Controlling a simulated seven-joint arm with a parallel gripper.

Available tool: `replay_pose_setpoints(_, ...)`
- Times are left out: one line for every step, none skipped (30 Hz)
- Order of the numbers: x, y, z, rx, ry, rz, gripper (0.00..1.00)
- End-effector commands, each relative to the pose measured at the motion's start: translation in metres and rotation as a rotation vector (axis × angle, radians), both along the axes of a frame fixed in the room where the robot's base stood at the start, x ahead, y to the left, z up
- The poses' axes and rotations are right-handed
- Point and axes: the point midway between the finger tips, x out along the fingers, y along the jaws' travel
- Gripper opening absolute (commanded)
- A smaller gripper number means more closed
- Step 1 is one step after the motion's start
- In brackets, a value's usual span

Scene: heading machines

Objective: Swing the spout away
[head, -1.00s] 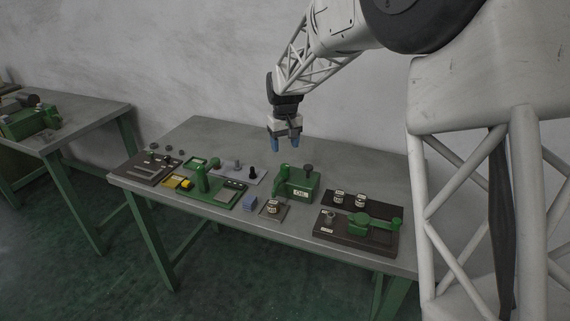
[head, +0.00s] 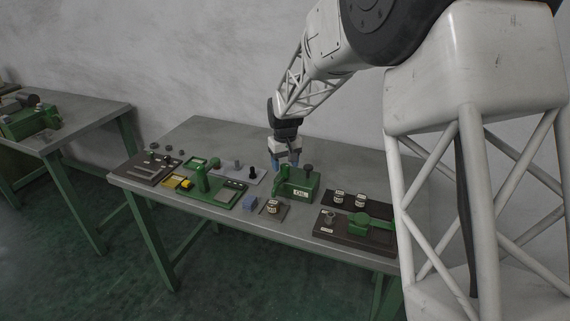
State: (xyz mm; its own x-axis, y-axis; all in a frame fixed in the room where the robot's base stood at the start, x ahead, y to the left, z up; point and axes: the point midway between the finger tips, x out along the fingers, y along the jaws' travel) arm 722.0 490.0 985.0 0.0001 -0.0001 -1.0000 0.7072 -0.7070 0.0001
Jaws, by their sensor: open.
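The green oil box (head: 299,187) with an "OIL" label stands toward the back middle of the table. It has a dark knob on top and a green raised part (head: 283,172) at its left, which looks like the spout. My gripper (head: 285,163) points down just above and behind the box, its blue fingertips apart and nothing seen between them. The fingertips overlap the spout's top in the picture, and I cannot tell whether they touch it.
A dark plate with a green arm (head: 372,220) lies at the right, partly hidden by my arm.

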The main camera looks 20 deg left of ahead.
Motion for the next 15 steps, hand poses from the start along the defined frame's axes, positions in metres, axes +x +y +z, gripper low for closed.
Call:
replay_pose_setpoints(-0.0001,-0.0001,-0.0021,0.000,0.000,0.000,0.59)
replay_pose_setpoints(-0.0001,-0.0001,-0.0029,0.000,0.000,0.000,0.59)
replay_pose_setpoints(-0.0001,-0.0001,-0.0037,0.000,0.000,0.000,0.59)
replay_pose_setpoints(-0.0001,-0.0001,-0.0040,0.000,0.000,0.000,0.59)
replay_pose_setpoints(-0.0001,-0.0001,-0.0041,0.000,0.000,0.000,0.59)
replay_pose_setpoints(-0.0001,-0.0001,-0.0042,0.000,0.000,0.000,0.59)
replay_pose_setpoints(0.0000,0.0000,-0.0041,0.000,0.000,0.000,0.59)
replay_pose_setpoints(0.0000,0.0000,-0.0040,0.000,0.000,0.000,0.59)
replay_pose_setpoints(0.0000,0.0000,-0.0040,0.000,0.000,0.000,0.59)
replay_pose_setpoints(0.0000,0.0000,-0.0040,0.000,0.000,0.000,0.59)
replay_pose_setpoints(0.0000,0.0000,-0.0039,0.000,0.000,0.000,0.59)
replay_pose_setpoints(0.0000,0.0000,-0.0039,0.000,0.000,0.000,0.54)
replay_pose_setpoints(0.0000,0.0000,-0.0038,0.000,0.000,0.000,0.50)
replay_pose_setpoints(0.0000,0.0000,-0.0039,0.000,0.000,0.000,0.45)
replay_pose_setpoints(0.0000,0.0000,-0.0038,0.000,0.000,0.000,0.39)
